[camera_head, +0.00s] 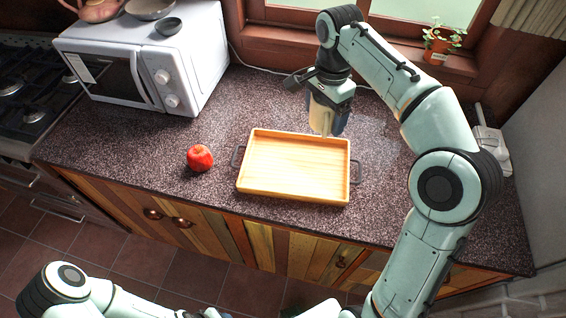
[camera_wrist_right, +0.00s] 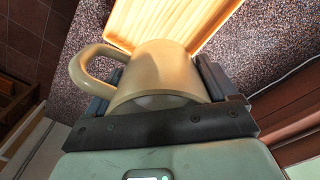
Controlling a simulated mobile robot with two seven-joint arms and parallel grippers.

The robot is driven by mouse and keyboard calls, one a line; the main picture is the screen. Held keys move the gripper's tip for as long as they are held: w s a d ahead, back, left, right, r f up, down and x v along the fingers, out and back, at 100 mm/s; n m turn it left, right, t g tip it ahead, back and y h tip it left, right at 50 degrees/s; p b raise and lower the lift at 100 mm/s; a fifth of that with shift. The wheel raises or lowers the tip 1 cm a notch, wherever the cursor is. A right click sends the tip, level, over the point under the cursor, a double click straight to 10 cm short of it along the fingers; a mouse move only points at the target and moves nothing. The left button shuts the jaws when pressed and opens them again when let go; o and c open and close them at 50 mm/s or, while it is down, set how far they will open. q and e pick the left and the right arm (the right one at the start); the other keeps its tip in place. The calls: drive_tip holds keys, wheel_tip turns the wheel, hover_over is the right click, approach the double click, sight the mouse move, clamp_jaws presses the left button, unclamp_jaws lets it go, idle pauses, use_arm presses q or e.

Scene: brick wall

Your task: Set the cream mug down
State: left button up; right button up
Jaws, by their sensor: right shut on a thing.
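The cream mug (camera_wrist_right: 165,72) is between the fingers of my right gripper (camera_wrist_right: 150,98), its handle out to the left in the wrist view. In the head view the mug (camera_head: 319,118) hangs below my right gripper (camera_head: 328,116), close to the tray's back right part. The gripper is shut on the mug's body. The picture does not clearly show how high the mug is. Part of my left arm shows at the bottom left, but its gripper is not in view.
A wooden tray (camera_head: 294,193) with dark handles lies empty on the speckled counter (camera_head: 120,150). A red apple (camera_head: 200,158) sits left of it. A white microwave (camera_head: 140,55) stands at the back left. A potted plant (camera_head: 440,45) is on the sill.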

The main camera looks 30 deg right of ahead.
drive_tip(key=shift+f, duration=0.3)
drive_tip(key=b, duration=0.3)
hover_over(315, 170)
wheel_tip(315, 170, down, 14)
drive_tip(key=shift+f, duration=0.2)
use_arm(q)
drive_tip(key=shift+s+f+b, duration=0.15)
drive_tip(key=shift+s+f, duration=0.35)
drive_tip(key=shift+f, duration=0.3)
drive_tip(key=shift+s+f+b, duration=0.1)
drive_tip(key=shift+s+f, duration=0.35)
drive_tip(key=shift+f, duration=0.3)
drive_tip(key=shift+s+f+b, duration=0.15)
drive_tip(key=shift+s+f, duration=0.35)
drive_tip(key=shift+f, duration=0.3)
use_arm(e)
drive_tip(key=shift+f, duration=2.45)
use_arm(q)
drive_tip(key=shift+f, duration=0.1)
use_arm(e)
drive_tip(key=shift+f, duration=0.1)
